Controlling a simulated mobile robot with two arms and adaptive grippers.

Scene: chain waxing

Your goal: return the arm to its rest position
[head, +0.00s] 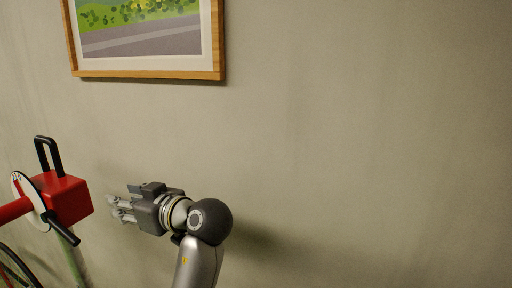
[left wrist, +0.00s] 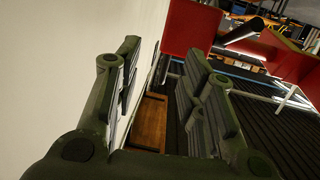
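My left gripper (head: 116,207) is near the lower left of the head view, in front of the wall, with its fingers pointing left. In the left wrist view my left gripper (left wrist: 160,62) shows two dark fingers with a wide gap and nothing between them. It is open and empty. My grey left arm rises from the bottom edge of the head view and bends at a dark round joint. My right gripper is not in view.
A red clamp block (head: 66,198) with black handles stands left of the gripper, apart from it. Part of a bicycle wheel (head: 16,268) shows below. A framed picture (head: 150,74) hangs on the wall (head: 370,130). The right side is clear. A brown wooden thing (left wrist: 150,122) lies beyond the fingers.

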